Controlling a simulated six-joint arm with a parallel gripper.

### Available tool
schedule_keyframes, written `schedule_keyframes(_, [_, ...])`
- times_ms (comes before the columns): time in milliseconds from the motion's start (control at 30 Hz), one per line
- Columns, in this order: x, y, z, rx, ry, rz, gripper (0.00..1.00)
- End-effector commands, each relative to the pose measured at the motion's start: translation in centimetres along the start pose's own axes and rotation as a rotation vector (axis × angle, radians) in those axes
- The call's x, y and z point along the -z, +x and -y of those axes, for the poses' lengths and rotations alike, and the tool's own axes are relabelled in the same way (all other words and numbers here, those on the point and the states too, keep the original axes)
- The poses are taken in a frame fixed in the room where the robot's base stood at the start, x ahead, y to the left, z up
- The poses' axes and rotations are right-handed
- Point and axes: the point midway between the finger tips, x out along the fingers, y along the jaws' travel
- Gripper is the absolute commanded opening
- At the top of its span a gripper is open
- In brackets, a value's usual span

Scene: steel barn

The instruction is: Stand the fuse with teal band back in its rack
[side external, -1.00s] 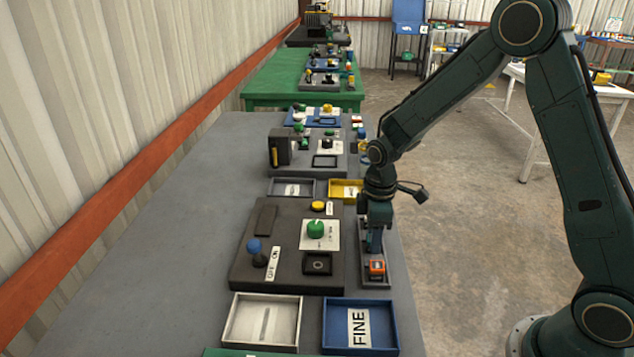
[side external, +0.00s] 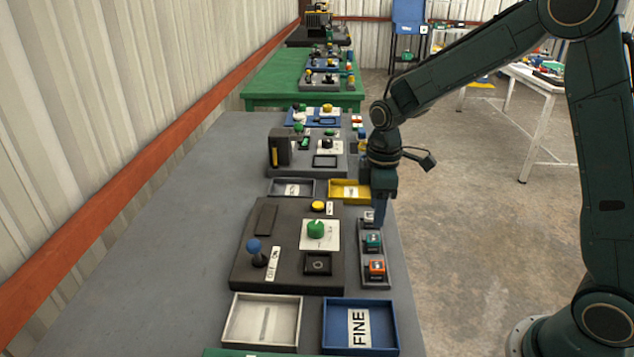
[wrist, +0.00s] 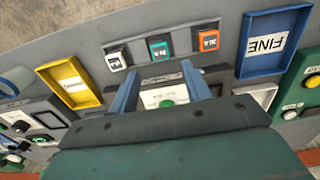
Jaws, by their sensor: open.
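The fuse with teal band (side external: 373,242) sits in the middle place of the narrow grey rack (side external: 374,284), and looks upright. In the wrist view the same teal-topped fuse (wrist: 160,49) shows between an orange fuse (wrist: 208,40) and a pale-topped fuse (wrist: 116,60). My gripper (side external: 380,218) is above the far end of the rack, partly covering the pale fuse (side external: 369,217) in the side view. Its two blue fingers (wrist: 159,70) are spread apart with nothing between them. How deep the teal fuse sits is hidden.
A dark control panel (side external: 270,275) with a green knob (side external: 315,229) and a blue-topped lever (side external: 254,247) lies left of the rack. A blue FINE tray (side external: 388,338) and white tray (side external: 232,325) lie in front, a yellow tray (side external: 342,187) behind. The grey bench's left side is clear.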

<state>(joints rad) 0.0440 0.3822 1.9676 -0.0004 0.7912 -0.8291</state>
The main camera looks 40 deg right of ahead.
Motion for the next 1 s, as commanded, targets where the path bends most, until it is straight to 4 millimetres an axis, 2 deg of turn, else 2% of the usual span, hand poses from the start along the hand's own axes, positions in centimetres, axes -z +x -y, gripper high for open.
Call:
schedule_keyframes(200, [0.0, -3.2, -0.1, -0.002, 0.0, -0.002, 0.48])
schedule_keyframes(400, [0.0, -4.7, 0.0, 0.0, 0.0, 0.0, 0.48])
schedule_keyframes(1000, [0.0, -4.9, 0.0, 0.0, 0.0, 0.0, 0.48])
